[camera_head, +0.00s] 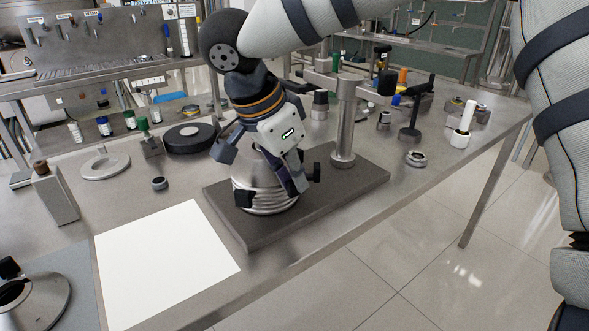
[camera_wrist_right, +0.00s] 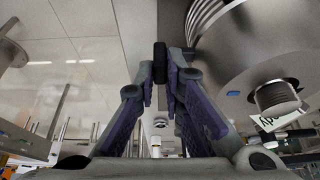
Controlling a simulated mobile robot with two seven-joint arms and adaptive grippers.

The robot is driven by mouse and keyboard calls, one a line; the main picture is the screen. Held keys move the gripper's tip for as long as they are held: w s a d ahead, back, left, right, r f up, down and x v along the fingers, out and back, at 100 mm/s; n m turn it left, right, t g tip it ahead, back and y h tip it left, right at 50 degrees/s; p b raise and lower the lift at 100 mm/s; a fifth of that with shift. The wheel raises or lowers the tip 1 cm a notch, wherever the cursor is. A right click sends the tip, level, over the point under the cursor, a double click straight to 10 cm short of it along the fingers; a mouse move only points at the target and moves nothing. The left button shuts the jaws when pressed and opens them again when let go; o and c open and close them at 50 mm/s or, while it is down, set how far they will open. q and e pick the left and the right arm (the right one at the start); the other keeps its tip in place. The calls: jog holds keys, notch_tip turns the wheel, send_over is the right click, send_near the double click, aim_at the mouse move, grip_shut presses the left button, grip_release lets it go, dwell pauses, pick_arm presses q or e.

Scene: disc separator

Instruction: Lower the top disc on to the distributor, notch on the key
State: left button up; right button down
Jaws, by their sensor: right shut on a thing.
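A ridged, metal, cone-shaped stack (camera_head: 265,196) stands on a dark grey plate (camera_head: 345,190) in the head view. Its layers look like stacked discs; I cannot separate the top disc from the distributor there. My right gripper (camera_head: 278,180) is over the stack, fingers pointing down at its side. In the right wrist view the fingertips (camera_wrist_right: 162,72) close on a small dark piece (camera_wrist_right: 160,58) beside the big metal cone (camera_wrist_right: 265,40), apparently the top disc's. A short metal neck (camera_wrist_right: 277,97) stands out from the cone. Notch and key are hidden. My left gripper is out of view.
A metal post (camera_head: 343,130) with a crossarm rises from the plate just behind the stack. A white sheet (camera_head: 163,262) lies front left. A black round thing (camera_head: 190,138), a pale ring (camera_head: 105,164) and a small nut (camera_head: 159,184) lie left. The table's right edge is close.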

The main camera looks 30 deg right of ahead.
jog(key=c, duration=1.6)
grip_release()
jog(key=v, duration=1.2)
